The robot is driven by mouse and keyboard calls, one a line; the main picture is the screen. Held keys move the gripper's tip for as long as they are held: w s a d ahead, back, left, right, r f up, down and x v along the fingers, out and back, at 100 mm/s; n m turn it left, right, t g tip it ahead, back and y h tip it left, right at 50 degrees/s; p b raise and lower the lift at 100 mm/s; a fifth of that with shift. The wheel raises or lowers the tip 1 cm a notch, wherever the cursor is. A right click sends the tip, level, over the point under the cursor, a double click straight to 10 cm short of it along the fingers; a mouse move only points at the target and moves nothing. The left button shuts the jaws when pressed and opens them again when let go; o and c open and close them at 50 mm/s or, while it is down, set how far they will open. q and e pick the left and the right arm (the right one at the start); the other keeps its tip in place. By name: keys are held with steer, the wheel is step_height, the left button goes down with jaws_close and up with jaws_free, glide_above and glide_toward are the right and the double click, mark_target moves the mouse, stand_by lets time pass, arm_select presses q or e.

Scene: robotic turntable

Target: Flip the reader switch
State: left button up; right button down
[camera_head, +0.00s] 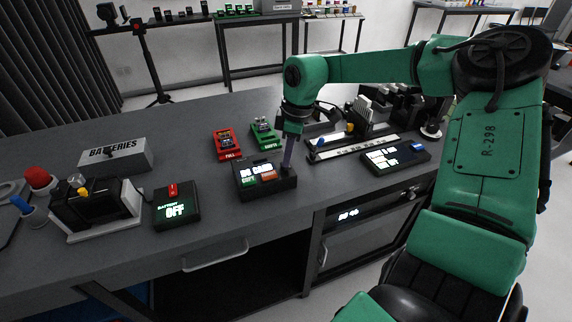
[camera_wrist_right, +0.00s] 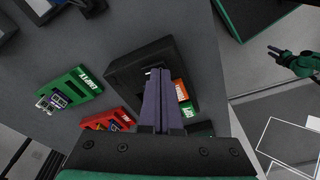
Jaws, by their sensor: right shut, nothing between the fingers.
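The reader is a black box (camera_head: 250,188) on the grey desk, with a lit "SD CARD" display and green and orange panels; it also shows in the wrist view (camera_wrist_right: 126,72). My right gripper (camera_head: 287,166) points down at the reader's right end. Its purple fingers (camera_wrist_right: 155,80) are shut together and empty, with the tips over the reader's top. A small pale detail shows at the tips. I cannot make out the switch itself or tell whether the tips touch it. My left gripper (camera_wrist_right: 277,54) appears small at the wrist view's right; its opening is unclear.
A battery box reading OFF (camera_head: 177,208) stands to the left. Another display box (camera_head: 396,160) and a long dark rail device (camera_head: 352,146) stand to the right.

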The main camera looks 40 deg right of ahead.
steer(key=shift+s+f+b, duration=0.1)
steer(key=shift+f+b, duration=0.25)
steer(key=shift+f, duration=0.1)
steer(key=shift+r, duration=0.1)
steer(key=shift+r+p, duration=2.2)
steer(key=shift+r, duration=1.3)
steer(key=shift+f, duration=0.1)
